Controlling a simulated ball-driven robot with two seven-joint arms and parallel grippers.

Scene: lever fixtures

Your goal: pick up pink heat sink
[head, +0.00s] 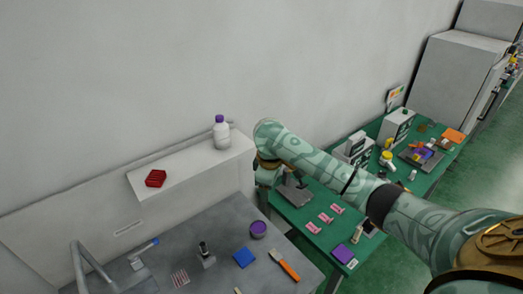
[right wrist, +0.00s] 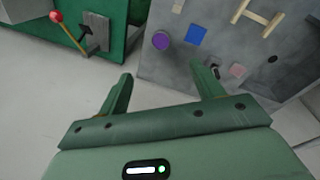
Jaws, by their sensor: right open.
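The pink heat sink (head: 180,278), a small finned pale-pink block, lies on the grey table at the bottom left of the head view. In the right wrist view, a small pink block (right wrist: 238,70) on the grey table appears to be the same heat sink. My right gripper (right wrist: 163,84) is open and empty, with its fingers apart and the heat sink beyond the right finger. In the head view my right arm reaches in from the right; its fingers are hidden there. My left gripper is not in view.
Near the heat sink on the grey table (head: 215,225) are a dark upright part (head: 205,254), a blue square (head: 244,257), a purple cylinder (head: 257,229) and a faucet (head: 92,262). A shelf (head: 190,172) holds a bottle and red tray. A red-knobbed lever (right wrist: 56,17) stands on the green side.

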